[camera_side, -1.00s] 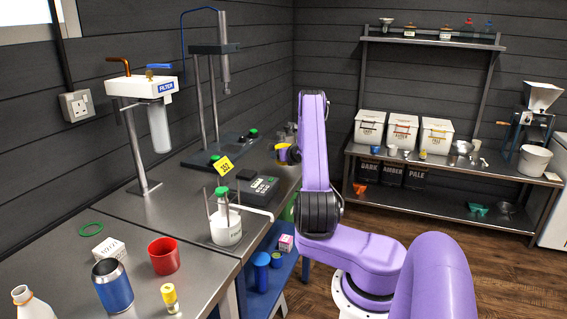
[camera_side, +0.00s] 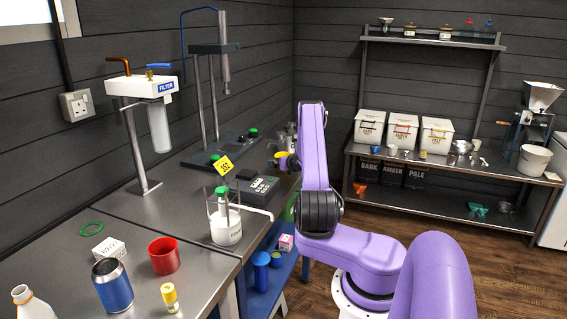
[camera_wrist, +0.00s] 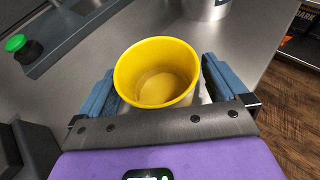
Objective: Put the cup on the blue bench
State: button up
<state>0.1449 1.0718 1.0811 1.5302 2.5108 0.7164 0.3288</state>
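The cup (camera_wrist: 157,75) has a yellow inside and rim. In the wrist view it stands between the two blue fingers of my gripper (camera_wrist: 160,85), which straddle it. A narrow gap shows by the right finger, so the gripper looks open around the cup. In the side view the cup (camera_side: 282,159) is a small yellow patch at the far part of the steel worktop, and my arm hides much of the gripper.
The steel worktop (camera_side: 130,212) holds a balance-like device (camera_side: 252,187), a white pot with a green cap (camera_side: 226,229), a red cup (camera_side: 164,255) and a blue can (camera_side: 112,285). In the wrist view a metal container (camera_wrist: 205,8) stands just beyond the cup.

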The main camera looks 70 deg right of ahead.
jog(key=shift+r, duration=0.1)
jog(key=shift+s+r, duration=0.1)
jog(key=shift+r, duration=0.05)
jog(key=v, duration=1.2)
